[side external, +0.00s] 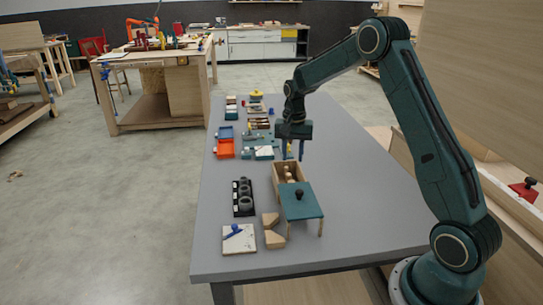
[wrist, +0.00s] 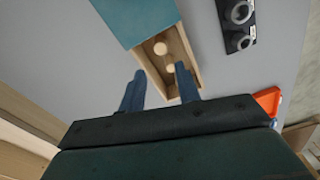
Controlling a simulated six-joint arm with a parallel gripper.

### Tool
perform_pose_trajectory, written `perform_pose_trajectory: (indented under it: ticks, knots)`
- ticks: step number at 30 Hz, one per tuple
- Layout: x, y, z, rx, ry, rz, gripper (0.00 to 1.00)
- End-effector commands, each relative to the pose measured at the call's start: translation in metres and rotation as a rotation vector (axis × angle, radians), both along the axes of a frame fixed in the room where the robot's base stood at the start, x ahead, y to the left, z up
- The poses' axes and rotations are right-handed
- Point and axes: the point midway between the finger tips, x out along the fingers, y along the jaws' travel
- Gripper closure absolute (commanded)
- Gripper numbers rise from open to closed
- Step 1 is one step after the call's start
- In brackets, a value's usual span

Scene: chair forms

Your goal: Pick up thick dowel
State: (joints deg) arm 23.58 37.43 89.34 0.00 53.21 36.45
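A wooden box (side external: 277,184) with an open top stands on the grey table, and it also shows in the wrist view (wrist: 191,61). Inside it are pale round-ended wooden pieces that look like dowels (wrist: 160,47), (wrist: 170,68). I cannot tell which is the thick dowel. My gripper (side external: 293,155) is above the table at the box's far end, fingers pointing down. In the wrist view, its two blue fingers (wrist: 160,68) are apart with nothing held between them. The right finger overlaps the box in that view.
A teal-topped wooden piece (side external: 302,208) stands against the box's near side. A black holder with rings (side external: 243,197) is to the left. The table's right side is clear.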

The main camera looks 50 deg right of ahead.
Motion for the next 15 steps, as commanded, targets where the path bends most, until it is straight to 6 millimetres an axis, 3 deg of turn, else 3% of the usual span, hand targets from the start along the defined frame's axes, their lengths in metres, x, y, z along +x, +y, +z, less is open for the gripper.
perform_pose_trajectory:
  ticks: [9, 15]
  knots:
    - [-0.001, 0.001, -0.048, 0.002, 0.005, 0.001, 0.67]
    - [0.000, 0.000, -0.068, 0.000, 0.001, 0.001, 0.67]
